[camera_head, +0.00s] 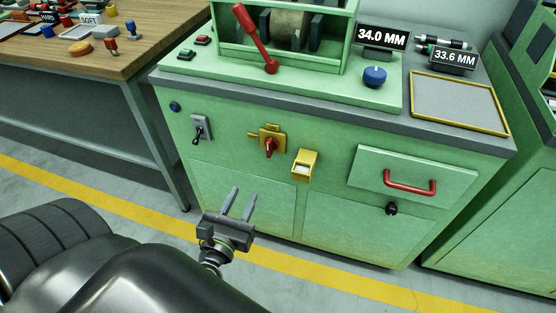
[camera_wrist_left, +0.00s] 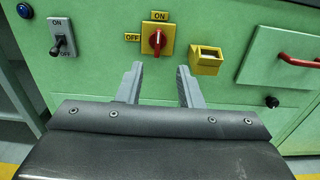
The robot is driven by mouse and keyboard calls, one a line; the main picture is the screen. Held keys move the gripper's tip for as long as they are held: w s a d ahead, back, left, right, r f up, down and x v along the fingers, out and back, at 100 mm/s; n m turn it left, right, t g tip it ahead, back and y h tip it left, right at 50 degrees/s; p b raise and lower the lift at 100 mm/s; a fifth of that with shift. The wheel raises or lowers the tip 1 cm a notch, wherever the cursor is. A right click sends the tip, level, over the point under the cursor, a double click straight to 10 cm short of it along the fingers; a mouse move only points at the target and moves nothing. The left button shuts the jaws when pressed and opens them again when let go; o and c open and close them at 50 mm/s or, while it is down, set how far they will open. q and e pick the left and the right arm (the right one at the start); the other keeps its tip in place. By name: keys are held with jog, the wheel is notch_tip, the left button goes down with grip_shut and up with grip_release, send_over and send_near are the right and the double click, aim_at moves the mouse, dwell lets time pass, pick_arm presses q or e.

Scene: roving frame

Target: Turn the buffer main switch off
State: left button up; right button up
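The main switch is a red rotary knob (camera_head: 270,147) on a yellow plate on the green cabinet front. In the left wrist view the red knob (camera_wrist_left: 155,39) stands upright, in line with the ON label above; the OFF label (camera_wrist_left: 132,37) is at its left. My left gripper (camera_head: 244,192) is open and empty, in front of the cabinet and below the switch. In the left wrist view its two fingers (camera_wrist_left: 158,80) point up toward the switch, apart from it. My right gripper is not in view.
A grey ON/OFF toggle (camera_head: 199,128) is left of the switch, its lever down. A yellow open box (camera_head: 305,164) juts out just right of it. A drawer (camera_head: 415,180) with a red handle is further right. A wooden bench (camera_head: 150,45) stands left.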

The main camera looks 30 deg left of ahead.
pick_arm(q)
jog(key=w+p, duration=0.1)
jog(key=p, duration=0.5)
send_near(268, 144)
jog(key=p+x, duration=0.2)
jog(key=x, duration=0.6)
jog(key=shift+w+a+f, duration=0.1)
jog(key=shift+w+a, duration=0.05)
jog(key=shift+w, duration=0.2)
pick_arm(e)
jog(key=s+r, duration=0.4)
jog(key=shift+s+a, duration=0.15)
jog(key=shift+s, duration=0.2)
pick_arm(q)
grip_shut()
